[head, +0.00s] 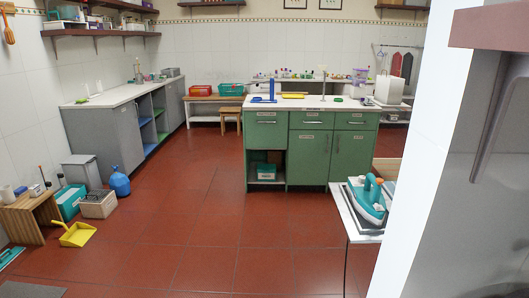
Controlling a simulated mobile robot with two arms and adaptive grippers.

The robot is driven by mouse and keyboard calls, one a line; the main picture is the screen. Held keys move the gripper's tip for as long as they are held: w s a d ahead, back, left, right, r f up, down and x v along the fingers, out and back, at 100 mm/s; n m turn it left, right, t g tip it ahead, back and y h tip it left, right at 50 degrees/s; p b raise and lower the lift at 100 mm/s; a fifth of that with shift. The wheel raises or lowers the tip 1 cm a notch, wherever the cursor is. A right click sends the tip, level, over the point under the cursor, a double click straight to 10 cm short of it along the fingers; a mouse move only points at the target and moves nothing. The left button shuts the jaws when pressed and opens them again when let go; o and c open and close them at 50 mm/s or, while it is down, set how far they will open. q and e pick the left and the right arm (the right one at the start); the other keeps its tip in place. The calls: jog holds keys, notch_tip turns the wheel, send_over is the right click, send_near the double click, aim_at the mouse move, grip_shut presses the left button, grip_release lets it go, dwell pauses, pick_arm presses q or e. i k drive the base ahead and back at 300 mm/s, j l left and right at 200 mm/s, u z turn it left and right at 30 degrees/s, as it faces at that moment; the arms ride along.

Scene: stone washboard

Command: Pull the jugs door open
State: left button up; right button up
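A green cabinet island (285,137) with a white top stands near the middle of the head view. It has drawers along its upper front, the right one (347,121) among them, and all look shut. Below are two closed doors, a left door (308,160) and a right door (351,160). The fronts carry small pale labels, too small to read, so I cannot tell which one is the jugs door. The lower left bay of the island is open and holds boxes. Neither of my grippers is in view.
Red tiled floor (195,215) is clear before the island. A white wall edge (425,150) and a small table with a teal iron (369,195) bound the right side. A blue jug (120,183), crate (98,204), yellow dustpan (77,234) and wooden stool (27,214) stand at left.

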aim_at(352, 150)
jog(key=i, duration=1.95)
jog(key=i+j+z, duration=0.2)
jog(key=i, duration=0.3)
jog(key=i+z, duration=0.2)
jog(key=i, duration=0.3)
jog(key=i+j+z, duration=0.2)
jog(key=i, duration=0.25)
jog(key=i+j+z, duration=1.1)
jog(key=i+j, duration=0.15)
jog(key=j, duration=0.25)
